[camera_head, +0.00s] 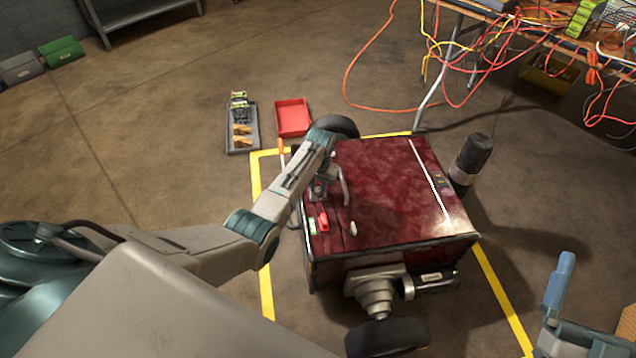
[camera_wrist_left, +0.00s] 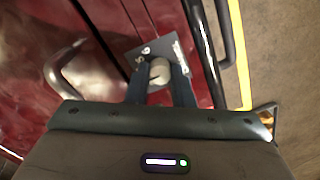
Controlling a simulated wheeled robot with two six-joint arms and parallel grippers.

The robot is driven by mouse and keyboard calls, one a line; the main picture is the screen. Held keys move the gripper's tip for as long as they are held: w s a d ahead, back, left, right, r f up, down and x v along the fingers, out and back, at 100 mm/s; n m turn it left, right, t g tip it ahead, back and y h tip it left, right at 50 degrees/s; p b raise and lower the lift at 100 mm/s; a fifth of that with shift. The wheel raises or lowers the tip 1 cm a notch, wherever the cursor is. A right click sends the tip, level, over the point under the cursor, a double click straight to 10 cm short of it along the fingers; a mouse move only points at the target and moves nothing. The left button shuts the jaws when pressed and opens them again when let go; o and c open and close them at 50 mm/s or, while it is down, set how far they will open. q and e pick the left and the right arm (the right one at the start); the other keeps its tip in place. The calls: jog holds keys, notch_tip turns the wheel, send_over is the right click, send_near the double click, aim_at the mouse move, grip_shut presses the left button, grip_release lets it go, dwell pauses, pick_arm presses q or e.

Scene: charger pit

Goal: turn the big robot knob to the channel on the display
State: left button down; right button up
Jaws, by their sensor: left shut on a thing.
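The big robot (camera_head: 395,190) is a dark red box on wheels in the middle of the head view. My left gripper (camera_head: 320,188) reaches down onto its left top edge. In the left wrist view, the left fingers are shut on a pale round knob (camera_wrist_left: 158,72), one on each side. A dark plate (camera_wrist_left: 143,53) with white digits lies around the knob. A 6 and a 5 seem to show, and the fingers hide part of the plate. I cannot make out a channel display. My right gripper (camera_head: 590,325) is at the bottom right, empty, its fingers seemingly apart.
A curved handle (camera_wrist_left: 68,72) stands close beside the knob. Green and red parts (camera_head: 322,222) sit on the robot's lid. A red tray (camera_head: 293,118) and a grey tray (camera_head: 236,145) lie behind. Cables hang from the table at the top right.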

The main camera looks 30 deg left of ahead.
pick_arm(q)
jog(key=m+p, duration=0.2)
jog(key=shift+r+m, duration=0.15)
jog(key=shift+m, duration=0.15)
jog(key=m+p, duration=0.2)
jog(key=m, duration=0.1)
jog(key=shift+m, duration=0.5)
jog(key=shift+w+m+p, duration=0.1)
jog(key=shift+m+p, duration=0.4)
jog(key=shift+m, duration=0.6)
pick_arm(e)
jog(key=s+f+g, duration=0.4)
jog(key=f+g, duration=0.4)
jog(key=f, duration=0.2)
jog(key=s+a+f+m+g, duration=0.1)
jog(key=s+f+g, duration=0.3)
jog(key=f+g, duration=0.4)
jog(key=shift+a+f+h, duration=0.25)
jog(key=shift+f+h, duration=0.05)
jog(key=shift+f, duration=1.5)
pick_arm(q)
jog(key=c, duration=1.3)
grip_release()
jog(key=shift+o, duration=0.2)
